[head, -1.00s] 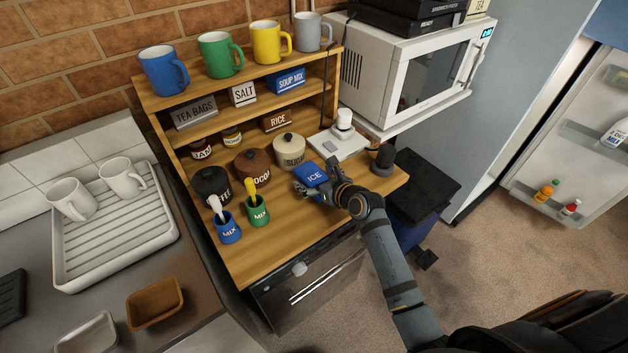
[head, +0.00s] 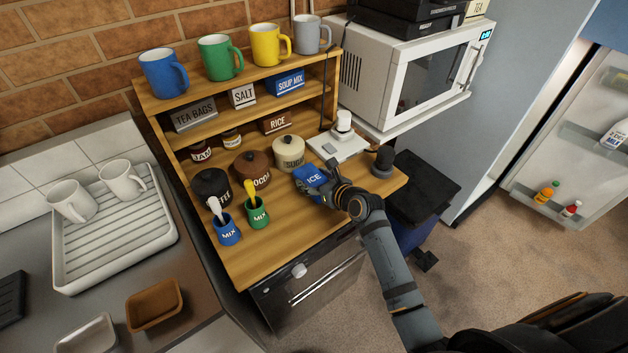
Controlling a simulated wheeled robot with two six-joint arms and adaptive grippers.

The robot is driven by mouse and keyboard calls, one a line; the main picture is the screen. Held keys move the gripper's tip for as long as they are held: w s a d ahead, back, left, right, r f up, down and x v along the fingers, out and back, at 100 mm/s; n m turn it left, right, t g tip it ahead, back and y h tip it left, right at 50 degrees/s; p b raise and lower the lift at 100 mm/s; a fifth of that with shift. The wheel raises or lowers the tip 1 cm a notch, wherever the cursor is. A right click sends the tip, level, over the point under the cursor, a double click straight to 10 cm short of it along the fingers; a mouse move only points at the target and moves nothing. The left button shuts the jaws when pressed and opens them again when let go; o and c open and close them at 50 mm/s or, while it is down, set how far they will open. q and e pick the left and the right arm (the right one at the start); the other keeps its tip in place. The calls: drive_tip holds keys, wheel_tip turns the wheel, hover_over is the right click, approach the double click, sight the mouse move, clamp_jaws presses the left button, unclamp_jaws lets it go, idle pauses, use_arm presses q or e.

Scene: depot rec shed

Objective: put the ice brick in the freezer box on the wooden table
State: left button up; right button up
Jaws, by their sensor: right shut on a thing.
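The ice brick (head: 311,178) is a blue block with white ICE lettering. It is at the right part of the wooden surface of the shelf unit (head: 285,238), in front of the sugar jar. My right gripper (head: 318,190) is shut on the ice brick. I cannot tell whether the brick touches the wood or is just above it. The fingers partly hide its near side. No freezer box shows clearly; an open fridge door (head: 570,165) with bottles on it is at the far right. My left gripper is not in view.
A microwave (head: 420,75) stands behind. Bare wood lies in front.

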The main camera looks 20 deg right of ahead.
sight(314, 179)
drive_tip(key=shift+r, duration=0.45)
wheel_tip(314, 179, up, 3)
drive_tip(key=shift+f, duration=0.1)
drive_tip(key=s+r, duration=0.1)
drive_tip(key=r, duration=0.1)
drive_tip(key=s+r, duration=0.1)
drive_tip(key=s, duration=0.1)
drive_tip(key=shift+s+r+p, duration=0.2)
drive_tip(key=shift+r+p, duration=0.2)
drive_tip(key=s+r, duration=0.5)
drive_tip(key=s, duration=0.5)
drive_tip(key=shift+s+r, duration=0.3)
drive_tip(key=shift+d, duration=0.15)
